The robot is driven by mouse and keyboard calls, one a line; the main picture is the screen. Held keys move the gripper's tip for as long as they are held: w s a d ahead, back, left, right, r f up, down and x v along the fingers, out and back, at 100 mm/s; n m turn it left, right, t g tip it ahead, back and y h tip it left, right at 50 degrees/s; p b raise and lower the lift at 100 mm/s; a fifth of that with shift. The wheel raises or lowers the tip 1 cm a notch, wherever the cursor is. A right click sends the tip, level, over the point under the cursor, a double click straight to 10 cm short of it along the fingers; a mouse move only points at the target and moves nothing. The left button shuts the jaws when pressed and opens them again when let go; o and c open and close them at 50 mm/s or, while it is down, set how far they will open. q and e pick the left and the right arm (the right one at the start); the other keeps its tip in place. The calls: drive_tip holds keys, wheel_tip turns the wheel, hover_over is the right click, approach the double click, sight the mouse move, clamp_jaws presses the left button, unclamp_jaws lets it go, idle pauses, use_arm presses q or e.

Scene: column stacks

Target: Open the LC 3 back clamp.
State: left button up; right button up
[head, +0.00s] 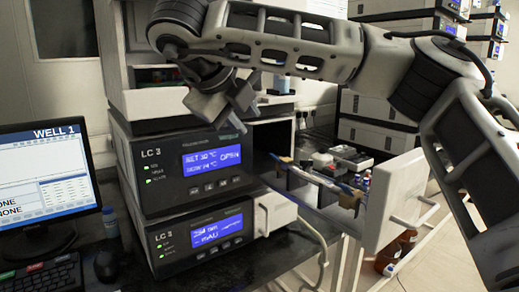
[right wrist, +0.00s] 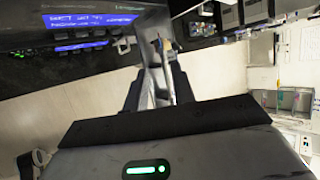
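The LC 3 oven (head: 188,163) stands on the bench, and its display reads OPEN. Its drawer (head: 393,200) is pulled out to the right. A slim rod-like column (head: 318,178) lies along the drawer's near side. Small clip-like parts show near its far end (head: 284,160) and near end (head: 347,189); whether either clamp is open or shut is too small to tell. My right gripper (head: 234,108) hangs in front of the oven's upper right, left of the drawer and apart from the clips. In the right wrist view its fingers (right wrist: 157,88) stand apart. My left gripper is out of view.
A second unit (head: 200,240) with a white handle sits below. A monitor (head: 45,185) and keyboard stand at left. Bottles (head: 388,258) are under the drawer. More stacks (head: 380,125) stand behind. The aisle right of the drawer is partly filled by my right arm.

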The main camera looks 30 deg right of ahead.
sight(271, 154)
drive_tip(key=x, duration=1)
drive_tip(key=p+x, duration=0.1)
drive_tip(key=x, duration=0.4)
drive_tip(key=shift+s+f, duration=0.2)
drive_tip(key=shift+s, duration=0.1)
clamp_jaws()
